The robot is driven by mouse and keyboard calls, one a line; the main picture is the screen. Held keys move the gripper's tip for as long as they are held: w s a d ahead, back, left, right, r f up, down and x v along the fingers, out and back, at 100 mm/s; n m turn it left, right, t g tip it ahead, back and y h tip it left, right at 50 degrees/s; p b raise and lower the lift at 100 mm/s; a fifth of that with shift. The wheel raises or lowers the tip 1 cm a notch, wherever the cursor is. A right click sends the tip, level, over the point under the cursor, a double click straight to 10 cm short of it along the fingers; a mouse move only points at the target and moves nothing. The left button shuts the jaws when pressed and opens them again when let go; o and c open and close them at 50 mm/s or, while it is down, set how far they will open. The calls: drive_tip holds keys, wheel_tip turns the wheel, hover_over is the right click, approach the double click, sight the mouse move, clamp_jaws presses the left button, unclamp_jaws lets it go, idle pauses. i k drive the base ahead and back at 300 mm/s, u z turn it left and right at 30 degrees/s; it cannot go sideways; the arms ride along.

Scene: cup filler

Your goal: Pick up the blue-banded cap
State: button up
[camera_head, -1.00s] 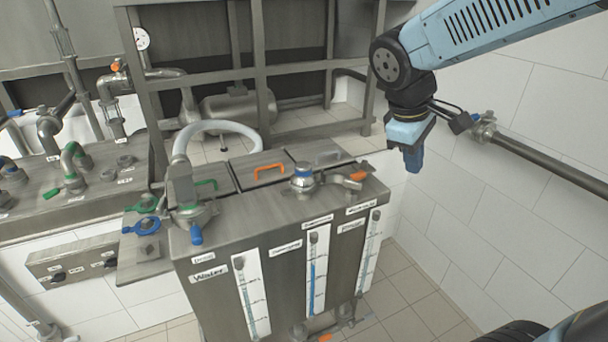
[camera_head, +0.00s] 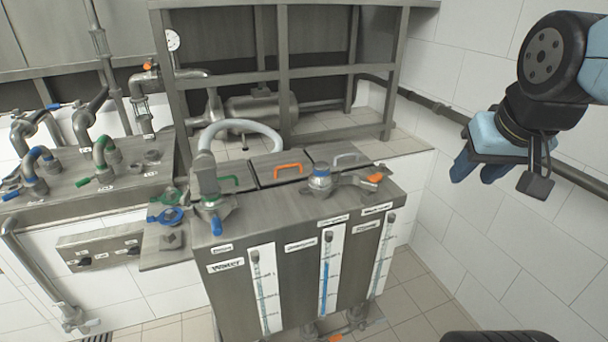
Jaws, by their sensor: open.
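The blue-banded cap (camera_head: 320,183) is a small metal dome with a blue ring around it. It sits upright on the top of the steel tank (camera_head: 262,212), right of the middle. My gripper (camera_head: 476,172) hangs at the right, in front of the white tiled wall. Its two blue fingers point down and stand apart, with nothing visible between them. It is well to the right of the cap and apart from it.
An orange-tipped fitting (camera_head: 362,182) stands right beside the cap. Green, orange (camera_head: 289,169) and grey lid handles lie behind it. A hose (camera_head: 238,126) and a blue-handled valve (camera_head: 214,212) stand at the tank's left. A wall pipe (camera_head: 425,102) runs behind my gripper.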

sight(320, 176)
drive_tip(key=z, duration=1.3)
drive_tip(key=i, duration=0.1)
drive_tip(key=u, duration=2.85)
drive_tip(key=k, duration=1.35)
drive_tip(key=z, duration=1.2)
drive_tip(key=i, duration=1.7)
